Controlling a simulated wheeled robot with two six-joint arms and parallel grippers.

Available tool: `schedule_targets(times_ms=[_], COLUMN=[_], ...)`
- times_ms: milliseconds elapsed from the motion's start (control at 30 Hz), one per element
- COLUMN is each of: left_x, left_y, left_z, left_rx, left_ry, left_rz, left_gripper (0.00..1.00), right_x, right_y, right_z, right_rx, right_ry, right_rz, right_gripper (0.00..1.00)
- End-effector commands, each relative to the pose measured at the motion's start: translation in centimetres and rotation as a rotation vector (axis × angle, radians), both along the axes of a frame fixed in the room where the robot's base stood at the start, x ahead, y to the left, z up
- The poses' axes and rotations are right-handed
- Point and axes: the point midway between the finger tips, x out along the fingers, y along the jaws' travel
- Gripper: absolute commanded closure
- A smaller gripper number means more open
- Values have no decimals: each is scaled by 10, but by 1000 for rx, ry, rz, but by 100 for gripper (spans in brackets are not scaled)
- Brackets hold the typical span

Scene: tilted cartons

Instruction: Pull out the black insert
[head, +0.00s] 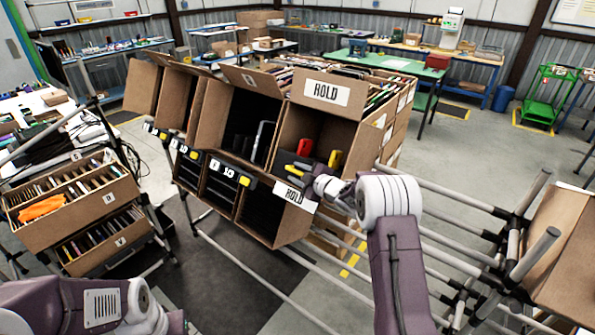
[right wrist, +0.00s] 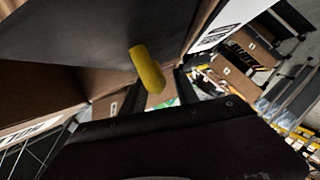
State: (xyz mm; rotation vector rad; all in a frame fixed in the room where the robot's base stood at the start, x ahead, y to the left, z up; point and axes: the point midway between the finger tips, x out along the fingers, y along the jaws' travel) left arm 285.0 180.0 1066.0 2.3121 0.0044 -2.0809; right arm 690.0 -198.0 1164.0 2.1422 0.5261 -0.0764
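The carton labelled HOLD (head: 327,91) stands tilted on the rack and is open toward me. Low inside it is a black insert (head: 284,158), with a red tab (head: 304,147) and a yellow tab (head: 336,158) near it. My right gripper (head: 291,172) is at the carton's lower front, just in front of the insert. In the right wrist view a dark panel (right wrist: 75,45) with a yellow tab (right wrist: 147,68) is close ahead. My left gripper is out of view.
A neighbouring open carton (head: 240,125) stands to the left, with lower black-fronted bins (head: 222,180) below. A lower HOLD label (head: 294,194) lies just under my right gripper. Pale rack rails (head: 455,190) run right of my arm. Another carton (head: 565,245) is at far right.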

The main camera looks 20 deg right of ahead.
Motion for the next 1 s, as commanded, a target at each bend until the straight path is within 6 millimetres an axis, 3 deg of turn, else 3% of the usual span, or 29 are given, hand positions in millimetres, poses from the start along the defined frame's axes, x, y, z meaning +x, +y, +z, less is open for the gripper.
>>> schedule_targets(times_ms=[167,300,1000], left_x=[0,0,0], left_y=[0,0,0], left_z=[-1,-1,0], left_rx=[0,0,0], left_ry=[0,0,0], left_rz=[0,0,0], left_gripper=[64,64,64], right_x=[0,0,0], right_y=[0,0,0], right_z=[0,0,1], right_rx=[1,0,0], right_ry=[0,0,-1], right_rz=[0,0,1], right_gripper=[64,100,100])
